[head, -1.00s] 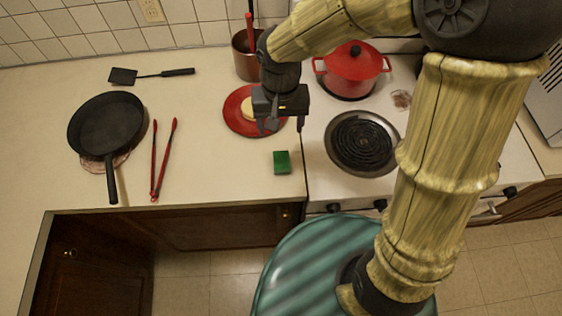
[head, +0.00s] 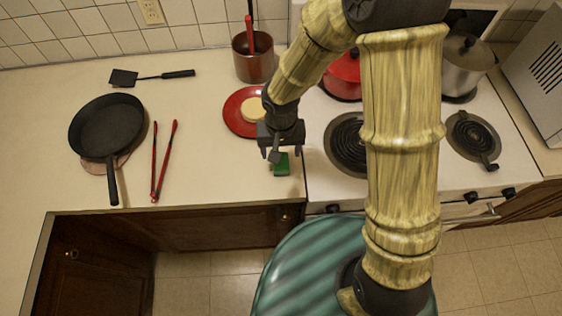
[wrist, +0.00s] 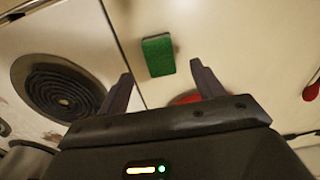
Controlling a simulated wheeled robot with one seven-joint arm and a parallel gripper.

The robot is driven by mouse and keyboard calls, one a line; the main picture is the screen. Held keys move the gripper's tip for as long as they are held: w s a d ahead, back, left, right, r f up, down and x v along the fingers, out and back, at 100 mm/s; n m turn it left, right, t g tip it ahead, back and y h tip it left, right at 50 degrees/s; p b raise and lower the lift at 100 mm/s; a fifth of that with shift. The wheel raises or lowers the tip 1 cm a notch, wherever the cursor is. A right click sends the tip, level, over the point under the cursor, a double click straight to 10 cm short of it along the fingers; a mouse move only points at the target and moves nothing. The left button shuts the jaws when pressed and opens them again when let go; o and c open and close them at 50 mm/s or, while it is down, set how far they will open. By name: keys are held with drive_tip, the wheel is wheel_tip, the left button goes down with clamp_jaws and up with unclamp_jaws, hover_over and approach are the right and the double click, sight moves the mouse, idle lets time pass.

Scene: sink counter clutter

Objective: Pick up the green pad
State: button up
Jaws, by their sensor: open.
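The green pad (head: 282,167) lies flat on the counter near its front edge, just left of the stove. In the head view my gripper (head: 283,157) is above it and covers part of it. In the wrist view the whole green pad (wrist: 158,55) shows ahead of and between the two fingertips of my gripper (wrist: 161,72), apart from both. My gripper is open and empty.
A red plate (head: 236,118) with a pale round item (head: 254,109) is just behind my gripper. The stove's coil burner (head: 345,146) is to the right. Red tongs (head: 163,160) and a black pan (head: 107,125) lie left. Counter between tongs and pad is clear.

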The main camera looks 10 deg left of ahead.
sight(281, 161)
drive_tip(key=shift+f, duration=0.75)
drive_tip(key=shift+w+f+p, duration=0.15)
drive_tip(key=shift+f+p, duration=0.4)
drive_tip(key=shift+f, duration=2.05)
drive_tip(key=c, duration=1.1)
drive_tip(key=shift+r, duration=0.1)
